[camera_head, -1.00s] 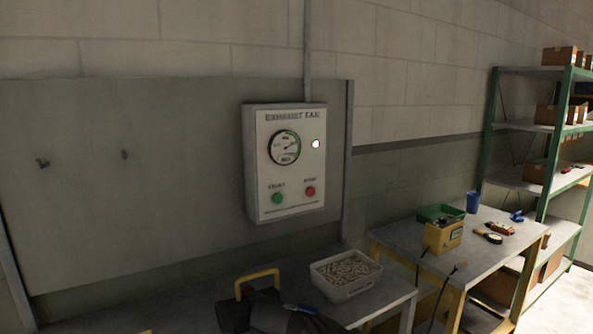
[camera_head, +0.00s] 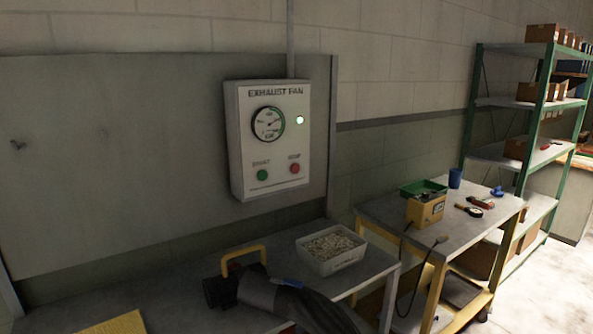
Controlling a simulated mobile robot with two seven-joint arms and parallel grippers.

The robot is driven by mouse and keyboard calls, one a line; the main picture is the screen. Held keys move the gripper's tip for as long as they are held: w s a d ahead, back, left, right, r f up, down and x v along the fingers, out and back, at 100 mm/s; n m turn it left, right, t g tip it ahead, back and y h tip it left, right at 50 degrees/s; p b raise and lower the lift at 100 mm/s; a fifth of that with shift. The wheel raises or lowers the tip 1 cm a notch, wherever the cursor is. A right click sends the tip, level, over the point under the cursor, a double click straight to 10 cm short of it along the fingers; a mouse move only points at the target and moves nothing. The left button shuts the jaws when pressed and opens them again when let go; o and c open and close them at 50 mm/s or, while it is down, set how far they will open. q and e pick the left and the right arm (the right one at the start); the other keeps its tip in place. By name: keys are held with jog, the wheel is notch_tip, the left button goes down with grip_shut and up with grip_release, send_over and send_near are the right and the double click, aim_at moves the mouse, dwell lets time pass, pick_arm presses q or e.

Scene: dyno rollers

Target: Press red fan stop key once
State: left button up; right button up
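The white exhaust fan box (camera_head: 268,138) is mounted on a grey panel on the wall. It has a round gauge (camera_head: 268,123), a lit greenish-white lamp (camera_head: 299,120), a green start key (camera_head: 262,175) at lower left and a red stop key (camera_head: 295,168) at lower right. Nothing covers or touches the red key.
A second table (camera_head: 385,215) and green-framed shelves (camera_head: 505,103) stand right. Floor shows at far right.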

jog(key=shift+w, duration=0.15)
jog(key=shift+c, duration=1.4)
jog(key=c, duration=0.6)
jog(key=shift+s+f, duration=0.1)
jog(key=shift+s, duration=0.25)
grip_shut()
jog(key=shift+w, duration=0.2)
